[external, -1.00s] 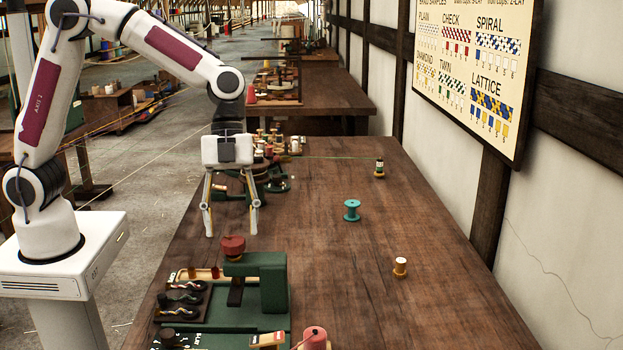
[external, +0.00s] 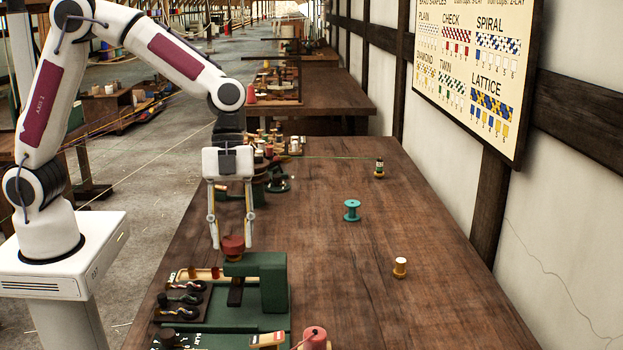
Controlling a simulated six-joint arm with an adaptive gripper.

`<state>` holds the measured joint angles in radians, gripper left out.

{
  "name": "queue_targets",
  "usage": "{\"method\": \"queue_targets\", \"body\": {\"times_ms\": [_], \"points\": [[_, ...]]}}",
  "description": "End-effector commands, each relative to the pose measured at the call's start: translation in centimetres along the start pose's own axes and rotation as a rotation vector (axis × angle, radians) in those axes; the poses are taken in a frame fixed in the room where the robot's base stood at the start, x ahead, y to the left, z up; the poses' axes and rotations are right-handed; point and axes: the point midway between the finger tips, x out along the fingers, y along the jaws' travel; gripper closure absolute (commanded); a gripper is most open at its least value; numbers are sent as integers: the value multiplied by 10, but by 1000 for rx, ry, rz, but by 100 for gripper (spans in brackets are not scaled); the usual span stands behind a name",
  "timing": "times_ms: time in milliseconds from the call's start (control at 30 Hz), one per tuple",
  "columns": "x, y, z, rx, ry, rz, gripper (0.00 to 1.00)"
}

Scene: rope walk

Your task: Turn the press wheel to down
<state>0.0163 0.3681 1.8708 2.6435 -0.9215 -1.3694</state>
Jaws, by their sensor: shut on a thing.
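The press is a green frame (external: 272,285) at the near left of the table. Its press wheel (external: 233,243) is a dark red round knob on top, at the left end of the green arm. My gripper (external: 232,246) points straight down over it, one finger on each side of the knob, and is shut on it. The exact contact of the fingertips is too small to see. No mark that tells the wheel's turned position is readable here.
Braided samples (external: 184,299) lie left of the press, and a pink spool (external: 314,338) stands in front. A teal spool (external: 352,210) and a small white-and-orange spool (external: 400,267) stand to the right. The table's right middle is mostly clear.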

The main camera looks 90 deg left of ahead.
Motion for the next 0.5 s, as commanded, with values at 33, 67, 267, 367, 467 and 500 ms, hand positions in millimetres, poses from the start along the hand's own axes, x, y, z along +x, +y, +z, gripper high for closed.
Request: {"method": "queue_targets", "body": {"times_ms": [33, 67, 267, 367, 467, 500], "points": [[0, 0, 0, 3, 0, 2, 88], [0, 0, 0, 6, 0, 3, 88], [0, -1, 0, 50, 0, 22, 88], [0, -1, 0, 92, -1, 38, 88], [0, -2, 0, 148, 0, 61, 88], [0, -2, 0, 173, 0, 73, 88]]}}
